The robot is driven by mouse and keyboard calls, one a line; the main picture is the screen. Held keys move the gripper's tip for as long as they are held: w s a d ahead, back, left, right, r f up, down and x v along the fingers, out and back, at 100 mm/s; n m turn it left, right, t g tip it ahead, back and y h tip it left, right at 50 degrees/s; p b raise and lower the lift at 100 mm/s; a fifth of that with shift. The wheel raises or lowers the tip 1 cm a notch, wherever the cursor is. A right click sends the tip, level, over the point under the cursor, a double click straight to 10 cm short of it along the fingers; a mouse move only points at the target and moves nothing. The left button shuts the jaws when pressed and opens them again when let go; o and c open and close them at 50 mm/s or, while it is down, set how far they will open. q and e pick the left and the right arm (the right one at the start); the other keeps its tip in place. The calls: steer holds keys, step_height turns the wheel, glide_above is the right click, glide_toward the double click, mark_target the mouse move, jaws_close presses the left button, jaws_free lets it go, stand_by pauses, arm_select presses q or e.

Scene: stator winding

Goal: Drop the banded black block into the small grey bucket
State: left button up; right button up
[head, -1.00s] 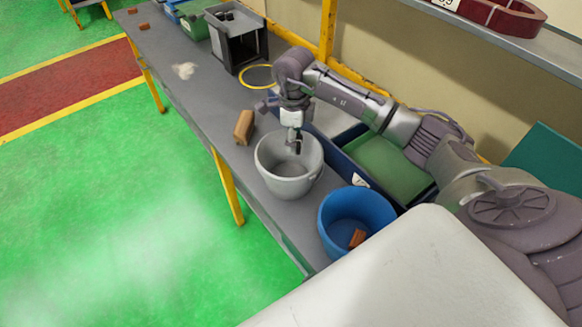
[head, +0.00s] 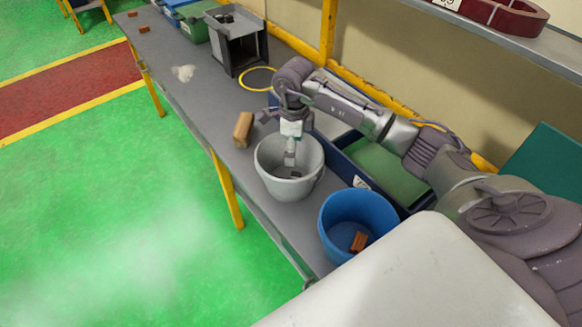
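The small grey bucket (head: 264,170) stands upright on the grey table. A small dark block (head: 295,174) lies inside it, low down near the bottom; its bands are too small to make out. My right gripper (head: 290,161) points down into the bucket's mouth, above the dark block and apart from it. Its fingers are small and seen edge-on, but they no longer hold the block, so I take them as open. My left gripper is not in view.
A blue bucket (head: 335,215) with orange-brown pieces (head: 358,241) stands nearer me. A dark blue bin (head: 345,158) stands to the right. A yellow ring (head: 257,79) and a black open box (head: 237,45) are farther back.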

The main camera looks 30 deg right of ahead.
step_height(320, 180, up, 12)
stand_by(0.5)
stand_by(0.3)
